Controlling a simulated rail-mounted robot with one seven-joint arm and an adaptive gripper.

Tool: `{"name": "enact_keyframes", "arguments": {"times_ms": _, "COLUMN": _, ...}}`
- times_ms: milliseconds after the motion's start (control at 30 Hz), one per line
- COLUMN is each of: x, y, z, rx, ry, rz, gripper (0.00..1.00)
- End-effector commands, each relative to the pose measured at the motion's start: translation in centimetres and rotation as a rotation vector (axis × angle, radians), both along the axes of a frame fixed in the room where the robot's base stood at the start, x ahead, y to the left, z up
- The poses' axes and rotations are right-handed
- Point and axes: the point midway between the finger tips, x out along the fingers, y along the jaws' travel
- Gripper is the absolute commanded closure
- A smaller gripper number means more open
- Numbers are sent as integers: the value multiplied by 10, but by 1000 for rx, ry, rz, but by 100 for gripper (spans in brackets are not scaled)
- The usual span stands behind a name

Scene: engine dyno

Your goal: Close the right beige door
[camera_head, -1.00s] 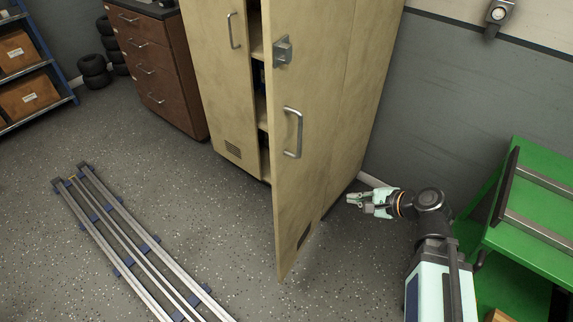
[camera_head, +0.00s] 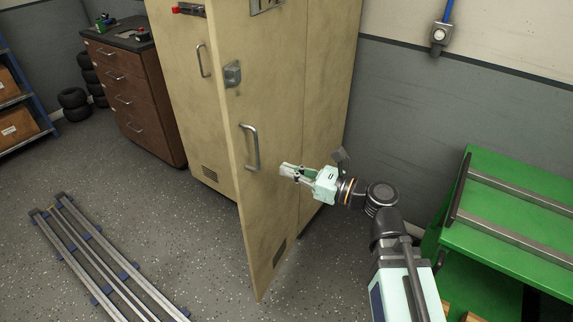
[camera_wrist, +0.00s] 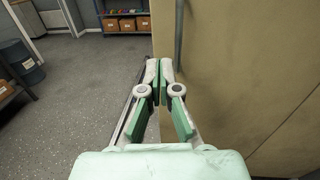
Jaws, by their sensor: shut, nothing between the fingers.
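The right beige door (camera_head: 268,190) of the tall cabinet stands ajar, swung out toward the viewer. It carries a vertical metal handle (camera_head: 251,147) and a latch plate above it. The left beige door (camera_head: 205,105) looks shut or nearly so. My gripper (camera_head: 285,170) is in front of the right door's outer face, just right of its handle. In the wrist view my gripper (camera_wrist: 159,68) is shut and empty. The door face (camera_wrist: 235,85) fills the right side there, with the handle (camera_wrist: 179,35) beyond the fingertips. I cannot tell whether the fingers touch the door.
A green workbench (camera_head: 515,205) stands to the right of my arm. Metal floor rails (camera_head: 95,260) lie at the lower left. A brown drawer cabinet (camera_head: 137,95) stands left of the beige cabinet. The floor before the door is clear.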

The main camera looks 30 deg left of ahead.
Motion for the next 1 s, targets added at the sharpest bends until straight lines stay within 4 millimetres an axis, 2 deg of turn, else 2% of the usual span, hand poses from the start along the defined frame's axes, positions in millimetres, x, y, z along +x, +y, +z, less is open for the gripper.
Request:
{"name": "enact_keyframes", "arguments": {"times_ms": 33, "x": 0, "y": 5, "z": 6, "rx": -2, "ry": 3, "rz": 1, "gripper": 100}}
{"name": "enact_keyframes", "arguments": {"times_ms": 133, "x": 0, "y": 13, "z": 6, "rx": -3, "ry": 2, "rz": 2, "gripper": 100}}
{"name": "enact_keyframes", "arguments": {"times_ms": 400, "x": 2, "y": 69, "z": 2, "rx": -2, "ry": -1, "rz": 4, "gripper": 100}}
{"name": "enact_keyframes", "arguments": {"times_ms": 600, "x": 3, "y": 102, "z": 1, "rx": -3, "ry": -1, "rz": 2, "gripper": 100}}
{"name": "enact_keyframes", "arguments": {"times_ms": 800, "x": 2, "y": 122, "z": 1, "rx": -3, "ry": -2, "rz": 0, "gripper": 100}}
{"name": "enact_keyframes", "arguments": {"times_ms": 1000, "x": 2, "y": 127, "z": 0, "rx": -2, "ry": -3, "rz": -2, "gripper": 100}}
